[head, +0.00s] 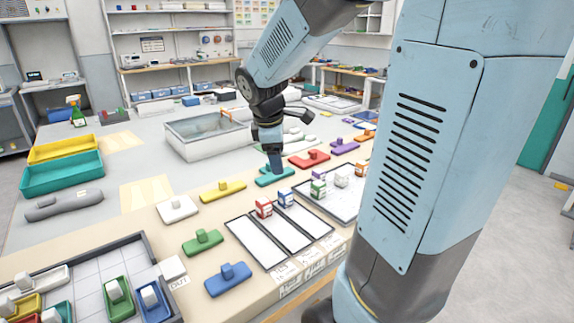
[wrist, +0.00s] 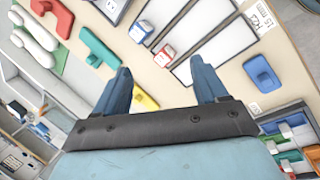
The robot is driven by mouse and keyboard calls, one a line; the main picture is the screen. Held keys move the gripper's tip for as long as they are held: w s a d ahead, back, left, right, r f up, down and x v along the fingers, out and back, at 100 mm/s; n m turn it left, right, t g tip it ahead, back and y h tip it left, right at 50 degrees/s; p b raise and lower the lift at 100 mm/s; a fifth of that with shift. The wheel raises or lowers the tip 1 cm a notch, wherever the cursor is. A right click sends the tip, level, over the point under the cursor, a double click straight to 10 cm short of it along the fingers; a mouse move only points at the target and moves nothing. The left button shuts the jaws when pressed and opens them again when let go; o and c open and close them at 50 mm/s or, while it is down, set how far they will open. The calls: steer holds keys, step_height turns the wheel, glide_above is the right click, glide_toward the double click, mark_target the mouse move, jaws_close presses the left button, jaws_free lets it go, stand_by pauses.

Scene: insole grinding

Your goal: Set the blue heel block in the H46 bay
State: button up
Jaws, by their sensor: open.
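A flat blue block with a knob (head: 228,278) lies on the bench's front edge strip, and a like one shows in the wrist view (wrist: 262,73). A small blue block with a white face (head: 286,197) stands at the far end of the white bays (head: 262,243), beside a small red one (head: 264,207). I cannot tell which blue piece is the heel block. Paper labels (head: 286,274) hang before the bays; H46 is not readable. My gripper (head: 275,168) is open and empty above the bench, by a teal block (head: 272,180); its fingers also show in the wrist view (wrist: 160,68).
Green (head: 202,241), white (head: 177,208), yellow (head: 222,190) and red (head: 309,159) knobbed blocks lie around. A dark-edged tray (head: 140,240) with coloured bins is at front left. A grey basin (head: 205,138) stands behind. The bench at left has bare room.

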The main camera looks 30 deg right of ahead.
steer(key=s+a+r+m+t+y, duration=0.1)
steer(key=s+a+r+m, duration=0.2)
steer(key=s+m, duration=0.3)
steer(key=s+a+r+m+t+y, duration=0.2)
steer(key=s+m, duration=0.4)
steer(key=s, duration=0.5)
steer(key=shift+a+r+m, duration=0.3)
steer(key=shift+a+r, duration=0.1)
steer(key=shift+r, duration=0.35)
